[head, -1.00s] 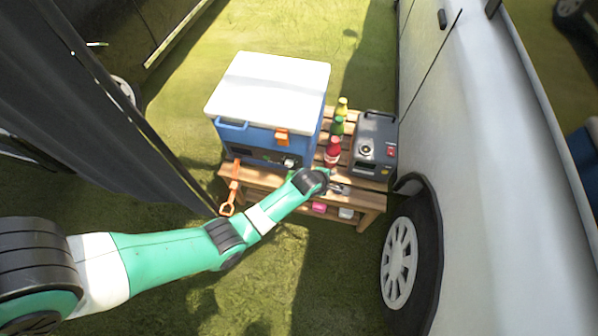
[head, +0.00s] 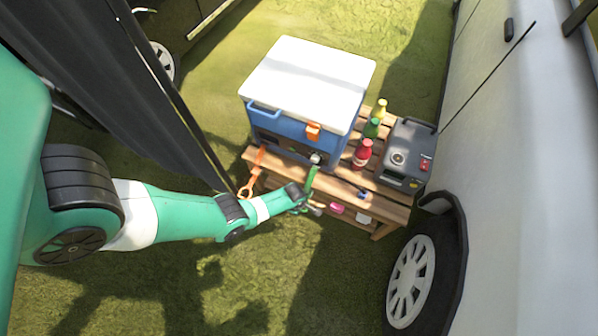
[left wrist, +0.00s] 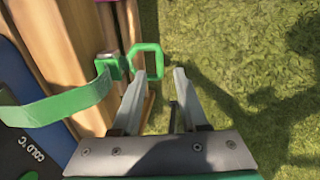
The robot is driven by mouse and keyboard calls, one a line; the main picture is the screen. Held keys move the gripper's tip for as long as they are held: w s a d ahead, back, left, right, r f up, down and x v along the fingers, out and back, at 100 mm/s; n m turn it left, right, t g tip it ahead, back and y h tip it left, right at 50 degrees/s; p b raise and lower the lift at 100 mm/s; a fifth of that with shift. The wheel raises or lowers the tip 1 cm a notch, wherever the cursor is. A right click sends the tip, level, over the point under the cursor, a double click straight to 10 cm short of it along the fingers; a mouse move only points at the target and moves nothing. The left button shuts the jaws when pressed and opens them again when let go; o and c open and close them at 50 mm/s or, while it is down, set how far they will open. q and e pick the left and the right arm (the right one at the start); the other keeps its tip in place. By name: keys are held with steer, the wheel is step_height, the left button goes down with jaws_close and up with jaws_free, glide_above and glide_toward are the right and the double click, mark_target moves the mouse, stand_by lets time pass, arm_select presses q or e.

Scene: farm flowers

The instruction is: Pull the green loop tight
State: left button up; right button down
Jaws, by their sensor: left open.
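The green loop (left wrist: 160,61) is a squared ring at the end of a green strap (left wrist: 62,107) in the left wrist view. The strap curves out from the cooler side over the wooden bench slats. My left gripper (left wrist: 158,74) is open, with the ring just ahead of its fingertips, nearer the left finger. I cannot tell whether the finger touches it. In the head view the green strap (head: 311,178) stands at the cooler's front, and my left gripper (head: 312,208) is at the bench's front edge. My right gripper is not in view.
The blue cooler (head: 285,128) with white lid stands on the wooden bench (head: 385,208). Bottles, including a red one (head: 362,154), and a grey power box (head: 405,155) stand to its right. An orange tool (head: 252,175) hangs at the left. A white vehicle (head: 520,150) borders the right.

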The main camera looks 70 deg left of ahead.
arm_select(q)
steer(key=f, duration=0.1)
steer(key=f+b, duration=0.1)
steer(key=f, duration=0.1)
steer(key=shift+w+a, duration=0.15)
steer(key=shift+a, duration=0.05)
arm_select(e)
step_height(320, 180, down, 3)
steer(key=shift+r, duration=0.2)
arm_select(q)
steer(key=shift+r, duration=0.15)
jaws_close()
stand_by(0.7)
